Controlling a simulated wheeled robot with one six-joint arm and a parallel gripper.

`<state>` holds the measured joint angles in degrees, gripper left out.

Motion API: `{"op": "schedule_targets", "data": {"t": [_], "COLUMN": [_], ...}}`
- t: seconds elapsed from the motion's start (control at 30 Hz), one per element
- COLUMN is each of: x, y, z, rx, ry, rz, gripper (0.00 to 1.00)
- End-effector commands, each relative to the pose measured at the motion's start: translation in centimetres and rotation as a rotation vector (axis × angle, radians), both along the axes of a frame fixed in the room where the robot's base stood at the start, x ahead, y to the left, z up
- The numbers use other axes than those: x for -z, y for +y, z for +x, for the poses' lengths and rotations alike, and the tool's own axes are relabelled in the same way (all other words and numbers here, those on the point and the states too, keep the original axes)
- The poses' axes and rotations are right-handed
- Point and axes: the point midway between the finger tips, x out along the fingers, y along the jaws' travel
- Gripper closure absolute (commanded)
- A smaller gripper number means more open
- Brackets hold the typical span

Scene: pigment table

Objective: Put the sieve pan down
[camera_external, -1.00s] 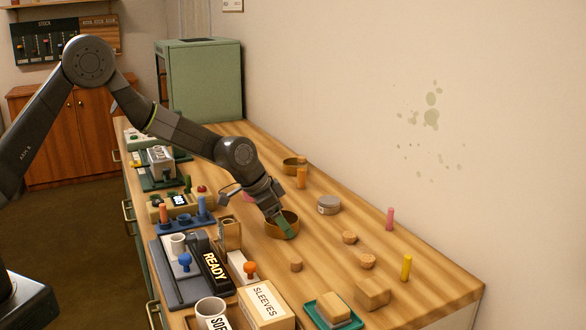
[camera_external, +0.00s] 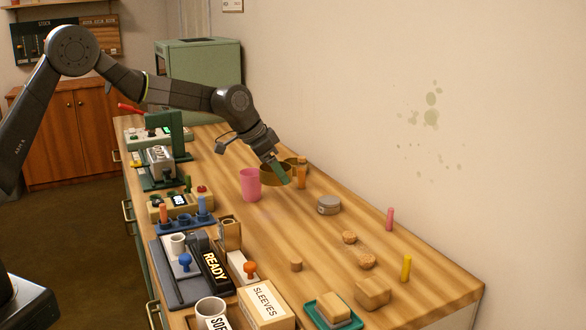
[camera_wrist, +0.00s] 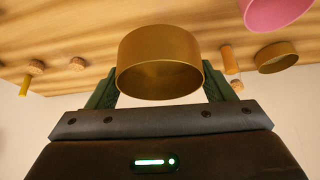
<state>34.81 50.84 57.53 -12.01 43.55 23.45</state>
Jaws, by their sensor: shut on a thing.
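My gripper (camera_external: 279,173) is shut on a brass-coloured, round sieve pan (camera_external: 272,180), with the green fingers at its wall. The pan appears to be held above the wooden table (camera_external: 320,240), just right of a pink cup (camera_external: 250,184). In the wrist view the pan (camera_wrist: 158,62) sits between the green fingers and fills the middle of the picture. A second, similar pan (camera_external: 299,161) stands behind it, partly hidden. It also shows at the right of the wrist view (camera_wrist: 277,58).
An orange cylinder (camera_external: 301,180) stands close to the right of the held pan. A grey tin (camera_external: 328,205), cork pieces (camera_external: 349,237) and a pink stick (camera_external: 390,219) are further right. Trays and devices line the left edge. The table's middle, in front of the pink cup, is mostly clear.

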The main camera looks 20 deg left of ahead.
Motion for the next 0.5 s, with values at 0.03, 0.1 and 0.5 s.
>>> {"op": "schedule_targets", "data": {"t": [0.03,0.1,0.5], "x": [-0.2,-0.3,-0.3], "y": [1.9,4.3,19.8], "z": [2.6,5.7,19.2], "rx": [-0.033,-0.071,-0.256], "ry": [0.000,0.000,-0.001], "rz": [0.000,-0.001,-0.001], "gripper": [0.51,0.51,0.51]}}
